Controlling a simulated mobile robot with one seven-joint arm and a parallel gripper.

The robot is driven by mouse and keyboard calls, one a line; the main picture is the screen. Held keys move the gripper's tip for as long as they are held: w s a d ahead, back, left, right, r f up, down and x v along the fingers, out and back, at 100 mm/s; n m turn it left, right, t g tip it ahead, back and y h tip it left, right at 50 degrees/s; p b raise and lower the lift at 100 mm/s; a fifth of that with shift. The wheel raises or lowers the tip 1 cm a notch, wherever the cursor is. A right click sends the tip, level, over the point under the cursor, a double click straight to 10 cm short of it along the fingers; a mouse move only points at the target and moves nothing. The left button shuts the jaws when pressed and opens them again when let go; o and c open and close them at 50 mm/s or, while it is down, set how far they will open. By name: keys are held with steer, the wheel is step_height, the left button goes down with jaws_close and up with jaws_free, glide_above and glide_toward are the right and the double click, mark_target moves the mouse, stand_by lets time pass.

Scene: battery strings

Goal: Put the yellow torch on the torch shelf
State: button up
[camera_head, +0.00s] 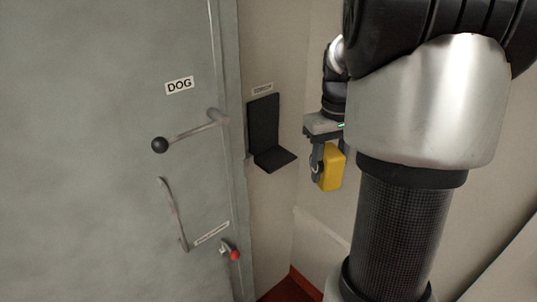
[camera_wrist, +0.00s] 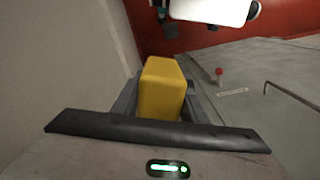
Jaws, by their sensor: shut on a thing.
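The yellow torch (camera_head: 332,168) is a boxy yellow block held in my gripper (camera_head: 318,168), to the right of the shelf and apart from it. In the wrist view the yellow torch (camera_wrist: 162,88) sits between the fingers of my gripper (camera_wrist: 160,95), which is shut on it. The torch shelf (camera_head: 275,158) is a small black bracket with an upright back plate and a flat ledge, fixed to the wall under a small label. Its ledge is empty. The shelf does not show in the wrist view.
A grey door (camera_head: 110,150) marked DOG stands left of the shelf, with a ball-ended lever (camera_head: 188,134), a pull handle (camera_head: 173,215) and a red knob (camera_head: 235,255) sticking out. Red floor (camera_head: 290,288) shows below. A pale wall (camera_head: 320,60) lies behind my arm.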

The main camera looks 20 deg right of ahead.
steer(key=shift+w+r, duration=0.55)
steer(key=shift+r, duration=0.1)
steer(key=w+a+p, duration=0.2)
steer(key=w+a, duration=0.1)
steer(key=w, duration=0.6)
steer(key=w+a+p, duration=0.1)
steer(key=w+a, duration=0.2)
steer(key=w, duration=0.5)
step_height(320, 180, down, 6)
steer(key=shift+f, duration=0.25)
steer(key=shift+w+a+f, duration=0.15)
steer(key=shift+f, duration=0.15)
steer(key=shift+f, duration=0.1)
steer(key=o, duration=1.3)
steer(key=shift+f, duration=0.1)
